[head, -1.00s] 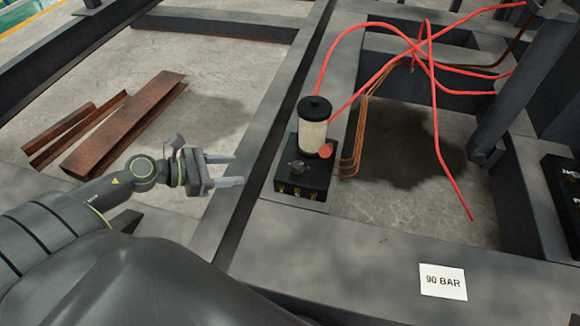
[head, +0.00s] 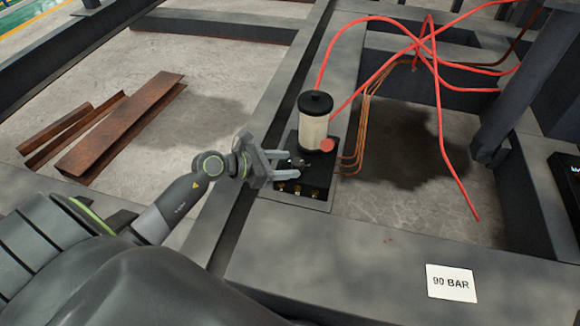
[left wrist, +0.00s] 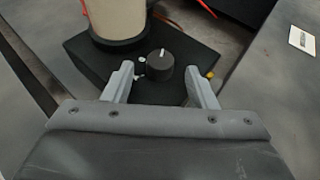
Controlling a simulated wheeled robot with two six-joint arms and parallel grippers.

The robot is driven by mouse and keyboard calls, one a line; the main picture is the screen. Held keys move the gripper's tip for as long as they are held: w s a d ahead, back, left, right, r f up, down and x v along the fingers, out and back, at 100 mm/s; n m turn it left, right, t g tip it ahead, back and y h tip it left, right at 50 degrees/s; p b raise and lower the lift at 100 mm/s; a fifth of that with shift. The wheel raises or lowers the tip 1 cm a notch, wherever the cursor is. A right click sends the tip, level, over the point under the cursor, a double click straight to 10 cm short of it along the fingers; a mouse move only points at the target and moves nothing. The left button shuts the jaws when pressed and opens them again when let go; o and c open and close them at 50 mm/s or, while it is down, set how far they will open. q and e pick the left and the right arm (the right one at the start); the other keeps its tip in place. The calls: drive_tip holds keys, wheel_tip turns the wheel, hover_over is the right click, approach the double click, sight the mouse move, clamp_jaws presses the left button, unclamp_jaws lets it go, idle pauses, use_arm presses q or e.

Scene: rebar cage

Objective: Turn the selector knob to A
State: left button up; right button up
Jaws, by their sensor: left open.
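The selector knob (left wrist: 160,65) is a dark round knob with a white mark on top, on the black box (left wrist: 193,62) below a pale cylinder. In the head view the knob (head: 300,161) is small and partly covered by my gripper. My left gripper (head: 294,164) is open, its fingers reaching over the box from the left. In the left wrist view the two fingers (left wrist: 162,82) stand apart, one to each side of the knob and slightly short of it. Small white marks lie beside the knob; I cannot read any letter. My right gripper is not in view.
The pale cylinder with a black cap (head: 314,128) stands right behind the knob. A red round part (head: 327,145) sits beside it. Red hoses (head: 437,100) and copper pipes (head: 359,130) run to the right. A "90 BAR" card (head: 451,283) lies on the front beam.

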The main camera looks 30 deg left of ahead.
use_arm(q)
drive_tip(key=shift+x, duration=0.9)
drive_tip(key=shift+c, duration=0.2)
